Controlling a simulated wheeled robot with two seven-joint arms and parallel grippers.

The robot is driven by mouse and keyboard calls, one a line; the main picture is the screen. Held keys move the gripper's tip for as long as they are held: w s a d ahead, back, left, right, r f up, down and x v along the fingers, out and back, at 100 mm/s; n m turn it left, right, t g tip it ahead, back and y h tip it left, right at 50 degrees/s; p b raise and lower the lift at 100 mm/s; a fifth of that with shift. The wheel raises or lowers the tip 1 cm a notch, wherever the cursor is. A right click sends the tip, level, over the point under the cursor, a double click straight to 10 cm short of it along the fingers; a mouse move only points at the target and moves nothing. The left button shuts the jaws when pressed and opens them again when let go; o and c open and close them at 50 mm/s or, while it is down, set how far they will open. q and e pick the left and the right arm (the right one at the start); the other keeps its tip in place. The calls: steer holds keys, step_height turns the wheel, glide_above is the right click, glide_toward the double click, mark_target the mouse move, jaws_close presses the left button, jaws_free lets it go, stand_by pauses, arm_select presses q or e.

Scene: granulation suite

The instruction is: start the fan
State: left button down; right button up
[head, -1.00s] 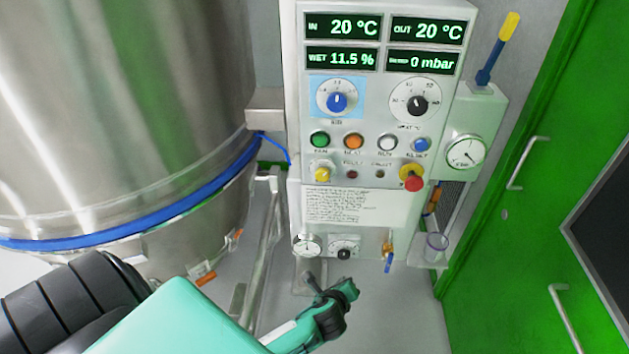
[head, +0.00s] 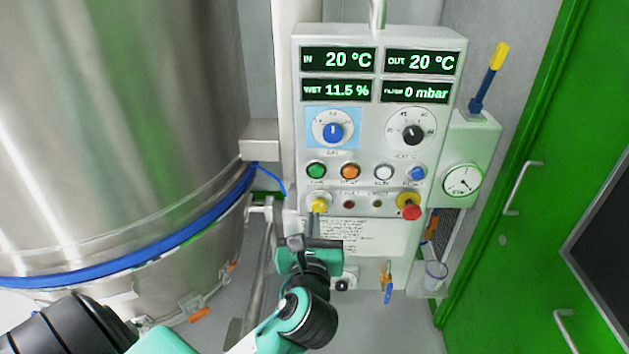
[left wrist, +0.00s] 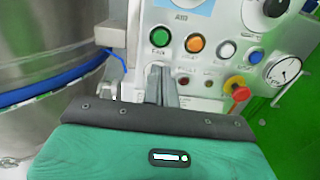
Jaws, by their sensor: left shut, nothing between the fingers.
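The control panel (head: 450,75) stands upright ahead of me. Its green FAN button (head: 316,171) is at the left end of a row of coloured buttons. It also shows in the left wrist view (left wrist: 160,37), uncovered. My left gripper (head: 317,222) is shut and empty in front of the panel, below the green button and close to the yellow knob (head: 319,200). In the left wrist view the closed fingers (left wrist: 161,75) point at the panel just under the green button, apart from it, and hide the yellow knob. My right gripper is not in view.
Orange (head: 350,172), white (head: 384,172) and blue (head: 417,173) buttons sit beside the green one. A red emergency knob (head: 411,211) is lower right. The displays read 20 °C, 11.5 % and 0 mbar. A large steel vessel (head: 120,130) stands close on the left.

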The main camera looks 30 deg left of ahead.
mark_target(316, 172)
arm_select(q)
steer(key=p+x, duration=0.4)
steer(key=x, duration=0.9)
steer(key=shift+w, duration=0.1)
steer(key=shift+w+a+f, duration=0.1)
steer(key=shift+w+a, duration=0.15)
steer(key=shift+w, duration=0.15)
